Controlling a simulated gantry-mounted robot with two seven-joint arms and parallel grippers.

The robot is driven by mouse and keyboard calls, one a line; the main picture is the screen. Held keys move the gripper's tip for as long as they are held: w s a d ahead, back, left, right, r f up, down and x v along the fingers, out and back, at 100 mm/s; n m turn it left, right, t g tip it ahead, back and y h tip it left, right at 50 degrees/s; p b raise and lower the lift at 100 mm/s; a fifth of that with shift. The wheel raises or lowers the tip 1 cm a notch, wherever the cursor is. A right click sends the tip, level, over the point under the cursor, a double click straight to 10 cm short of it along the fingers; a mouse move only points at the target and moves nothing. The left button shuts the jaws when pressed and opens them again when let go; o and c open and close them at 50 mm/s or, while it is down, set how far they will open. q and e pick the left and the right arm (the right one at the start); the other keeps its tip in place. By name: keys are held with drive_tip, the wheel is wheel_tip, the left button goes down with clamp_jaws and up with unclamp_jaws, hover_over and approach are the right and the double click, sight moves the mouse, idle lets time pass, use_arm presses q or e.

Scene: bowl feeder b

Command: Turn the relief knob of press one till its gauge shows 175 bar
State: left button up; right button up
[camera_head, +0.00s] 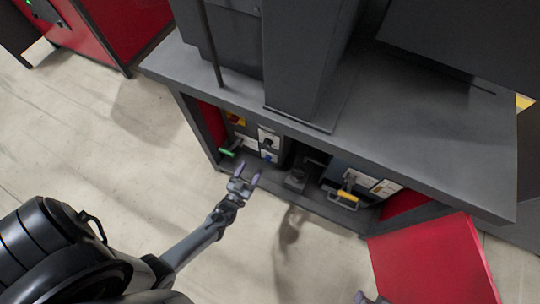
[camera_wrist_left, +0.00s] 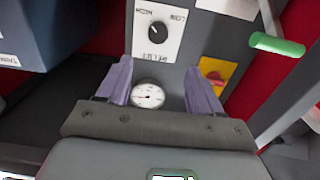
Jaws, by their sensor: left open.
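The relief knob (camera_wrist_left: 158,31) is a black round knob on a white plate with small lettering in the left wrist view. The plate appears upside down there. In the head view the knob (camera_head: 268,141) sits inside the open cabinet of the press. The round white gauge (camera_wrist_left: 147,95) shows between my left fingers, beside the knob plate; its needle reading is too small to tell. My left gripper (camera_head: 248,172) is open and empty in front of the cabinet, apart from the knob. At the bottom edge, a small grey part may be my right gripper (camera_head: 362,298); its jaws cannot be made out.
A green handle (camera_wrist_left: 277,43) and a red switch on a yellow plate (camera_wrist_left: 212,74) are near the gauge. A yellow-handled lever (camera_head: 346,195) stands farther right in the cabinet. The grey press top (camera_head: 420,130) overhangs it. A red door (camera_head: 435,262) stands open at right.

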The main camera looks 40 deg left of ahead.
sight(267, 144)
use_arm(q)
drive_tip(key=b+x, duration=0.2)
drive_tip(key=x, duration=0.3)
drive_tip(key=b+x, duration=0.2)
drive_tip(key=x, duration=0.4)
drive_tip(key=shift+w+d+f+b, duration=0.1)
drive_tip(key=shift+d+f+b, duration=0.15)
drive_tip(key=shift+b, duration=0.15)
drive_tip(key=shift+w+a+r, duration=0.1)
drive_tip(key=shift+w+a, duration=0.1)
drive_tip(key=shift+w, duration=0.45)
use_arm(e)
drive_tip(key=shift+s+x, duration=0.2)
drive_tip(key=shift+x, duration=0.75)
drive_tip(key=shift+s+x, duration=0.2)
drive_tip(key=shift+x, duration=0.8)
drive_tip(key=shift+s+x, duration=0.2)
drive_tip(key=shift+x, duration=0.75)
drive_tip(key=shift+f, duration=0.15)
